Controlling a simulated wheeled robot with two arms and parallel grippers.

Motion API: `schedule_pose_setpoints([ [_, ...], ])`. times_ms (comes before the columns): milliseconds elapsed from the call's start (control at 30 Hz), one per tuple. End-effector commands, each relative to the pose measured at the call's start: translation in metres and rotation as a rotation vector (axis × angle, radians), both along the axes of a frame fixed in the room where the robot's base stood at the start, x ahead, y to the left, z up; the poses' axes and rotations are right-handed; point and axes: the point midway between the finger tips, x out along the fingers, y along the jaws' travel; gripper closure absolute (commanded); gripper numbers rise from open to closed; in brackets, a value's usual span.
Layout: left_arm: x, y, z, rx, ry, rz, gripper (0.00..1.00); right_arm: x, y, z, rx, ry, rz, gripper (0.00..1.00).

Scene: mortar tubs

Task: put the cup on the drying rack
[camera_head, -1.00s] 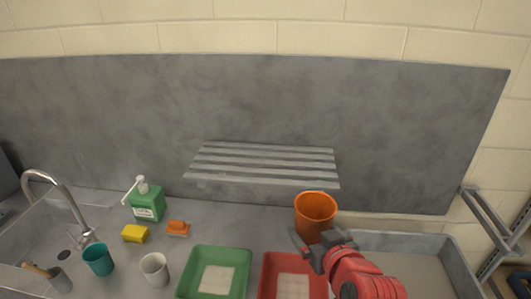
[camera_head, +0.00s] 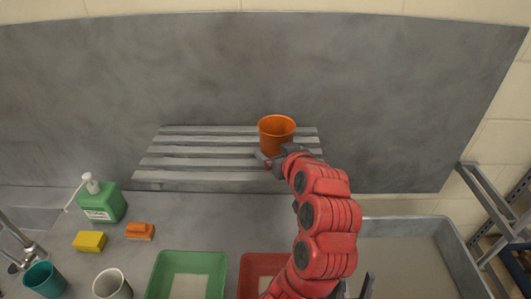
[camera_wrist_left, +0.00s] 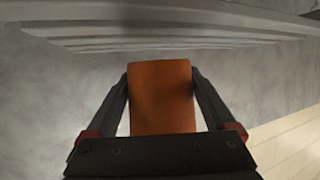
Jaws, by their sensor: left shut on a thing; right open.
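The orange cup (camera_head: 276,133) is upright, in front of the back wall and over the right part of the grey slatted drying rack (camera_head: 165,163). My left gripper (camera_head: 273,160) is shut on the cup, with its fingers low on it. In the left wrist view the cup (camera_wrist_left: 161,98) sits between the two fingers, and the rack slats (camera_wrist_left: 150,32) cross the top. Whether the cup's base touches the slats I cannot tell. My right gripper (camera_head: 360,287) shows only in part at the bottom edge, open and empty.
Below the rack are a green soap bottle (camera_head: 102,202), a yellow sponge (camera_head: 89,241), an orange brush (camera_head: 139,231), a teal cup (camera_head: 44,279), a white cup (camera_head: 112,285), a green tray (camera_head: 156,275) and a red tray (camera_head: 250,262). The rack's left part is empty.

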Motion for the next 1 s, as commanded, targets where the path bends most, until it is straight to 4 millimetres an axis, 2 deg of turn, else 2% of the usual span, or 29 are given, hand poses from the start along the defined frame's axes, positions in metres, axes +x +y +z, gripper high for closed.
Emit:
schedule_pose_setpoints([
  [33,0.013,0.007,0.0,-0.001,0.002,0.005,0.74,0.0,0.0,0.001,0.0,0.0,0.0,0.5],
  [133,0.033,0.012,-0.002,0.0,0.002,0.003,0.74,0.0,0.0,0.002,0.0,0.0,0.0,0.5],
  [433,0.059,0.019,-0.005,0.001,0.0,0.002,0.74,0.0,0.0,0.003,0.0,0.0,0.0,0.5],
  [600,0.056,0.018,-0.037,0.003,0.004,-0.001,0.74,0.0,0.0,0.004,0.0,0.0,0.0,0.5],
  [1000,0.056,0.017,-0.044,-0.001,-0.002,-0.001,0.74,0.0,0.0,-0.001,0.0,0.0,0.0,0.5],
])
